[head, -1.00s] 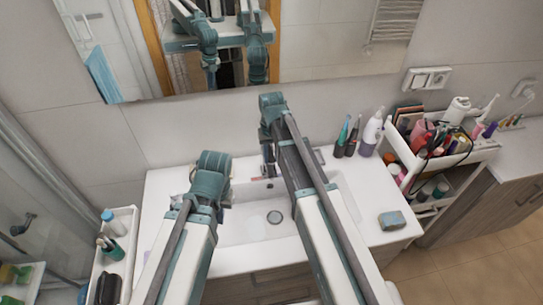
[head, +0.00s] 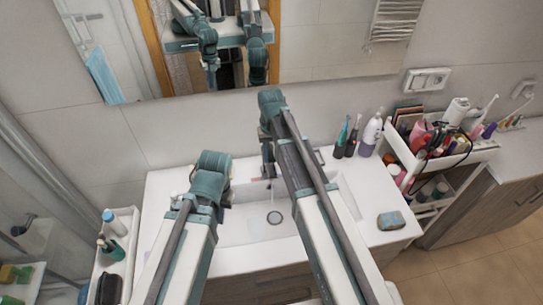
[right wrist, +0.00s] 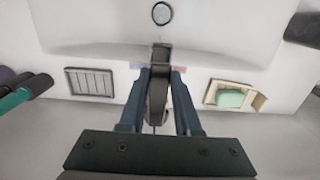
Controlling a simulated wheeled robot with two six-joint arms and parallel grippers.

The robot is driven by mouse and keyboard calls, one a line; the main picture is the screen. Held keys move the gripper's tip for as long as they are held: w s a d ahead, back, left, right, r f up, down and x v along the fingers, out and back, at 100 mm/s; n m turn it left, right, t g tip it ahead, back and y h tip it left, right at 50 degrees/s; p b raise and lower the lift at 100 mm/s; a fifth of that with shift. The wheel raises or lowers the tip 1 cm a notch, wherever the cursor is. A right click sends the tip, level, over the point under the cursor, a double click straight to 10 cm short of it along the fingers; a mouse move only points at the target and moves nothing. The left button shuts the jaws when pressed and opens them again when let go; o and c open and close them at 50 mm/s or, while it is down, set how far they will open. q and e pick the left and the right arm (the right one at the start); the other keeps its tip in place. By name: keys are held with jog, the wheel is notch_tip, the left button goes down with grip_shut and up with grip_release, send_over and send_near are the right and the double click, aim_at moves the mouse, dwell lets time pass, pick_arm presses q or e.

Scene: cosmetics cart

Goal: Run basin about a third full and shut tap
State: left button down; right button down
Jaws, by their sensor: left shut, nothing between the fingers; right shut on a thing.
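The white basin (head: 238,230) is set in the counter, with a round drain (head: 274,218) in its floor. A thin pale stream of water (head: 271,195) falls towards the drain; I cannot make out a water level. The dark tap (right wrist: 158,88) stands at the basin's back edge between my right gripper's fingers. My right gripper (head: 268,165) is shut on the tap's handle; its blue fingers (right wrist: 160,75) straddle it in the right wrist view. My left gripper (head: 213,192) is shut and empty over the basin's left side, its fingers mostly hidden by its own arm.
A sponge (head: 390,220) lies on the counter at right. Toothbrushes and bottles (head: 368,138) stand behind. A loaded cart (head: 428,160) is at far right, a narrow shelf (head: 112,262) at left. In the right wrist view, a green soap (right wrist: 230,98) sits right of the tap.

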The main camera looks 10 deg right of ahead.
jog(key=shift+w+r+g+p, duration=0.35)
jog(key=shift+w+r+g, duration=0.45)
jog(key=shift+g, duration=0.2)
jog(key=shift+w+r+g, duration=0.1)
jog(key=shift+r+g, duration=0.45)
jog(key=shift+g, duration=0.25)
jog(key=c, duration=0.6)
grip_release()
jog(key=shift+r, duration=0.15)
